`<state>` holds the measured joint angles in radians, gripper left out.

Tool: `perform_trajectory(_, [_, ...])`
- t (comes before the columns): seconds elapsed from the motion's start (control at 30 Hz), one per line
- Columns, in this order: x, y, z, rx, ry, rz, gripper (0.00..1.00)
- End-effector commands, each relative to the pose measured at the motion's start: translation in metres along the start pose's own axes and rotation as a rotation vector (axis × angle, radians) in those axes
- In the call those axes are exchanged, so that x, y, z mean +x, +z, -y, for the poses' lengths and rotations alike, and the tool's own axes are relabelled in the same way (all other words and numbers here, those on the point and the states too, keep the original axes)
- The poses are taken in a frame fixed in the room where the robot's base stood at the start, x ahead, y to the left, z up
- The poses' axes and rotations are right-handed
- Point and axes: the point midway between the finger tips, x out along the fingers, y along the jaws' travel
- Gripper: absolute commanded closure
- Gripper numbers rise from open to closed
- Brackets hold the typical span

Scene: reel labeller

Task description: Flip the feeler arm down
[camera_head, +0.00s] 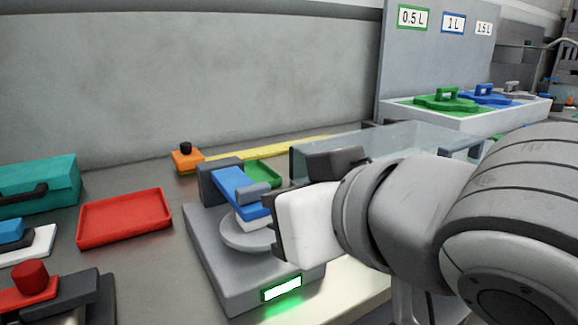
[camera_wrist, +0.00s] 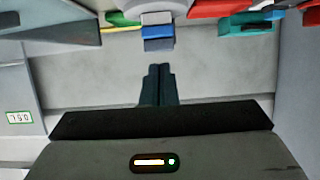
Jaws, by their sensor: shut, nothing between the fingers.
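The labeller (camera_head: 215,262) is a grey base with a lit green-rimmed display (camera_head: 282,288). Its blue feeler arm (camera_head: 238,190) runs from a grey block at the back forward over a white reel (camera_head: 246,221) on a round grey plate. The arm lies low; I cannot tell whether it touches the reel. My gripper is right of the reel in the head view, its fingertips hidden there. In the wrist view, my gripper (camera_wrist: 157,85) has its dark fingers together and empty, apart from the blue piece (camera_wrist: 157,33) ahead of them.
A red tray (camera_head: 125,217) and a teal case (camera_head: 38,187) lie left of the labeller. An orange block with a black knob (camera_head: 187,158) and a green tray (camera_head: 263,173) are behind it. A red-knobbed device (camera_head: 30,275) is front left.

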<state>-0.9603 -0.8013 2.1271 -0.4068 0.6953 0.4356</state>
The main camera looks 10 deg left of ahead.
Motion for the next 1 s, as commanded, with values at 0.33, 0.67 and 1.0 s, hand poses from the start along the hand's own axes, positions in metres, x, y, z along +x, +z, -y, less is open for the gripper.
perform_trajectory(0.33, [-0.015, 0.013, 0.000, 0.000, 0.001, -0.002, 1.00])
perform_trajectory(0.67, [-0.015, 0.012, -0.001, -0.001, 0.006, 0.005, 1.00])
perform_trajectory(1.0, [0.021, 0.018, -0.027, -0.071, 0.155, 0.382, 1.00])
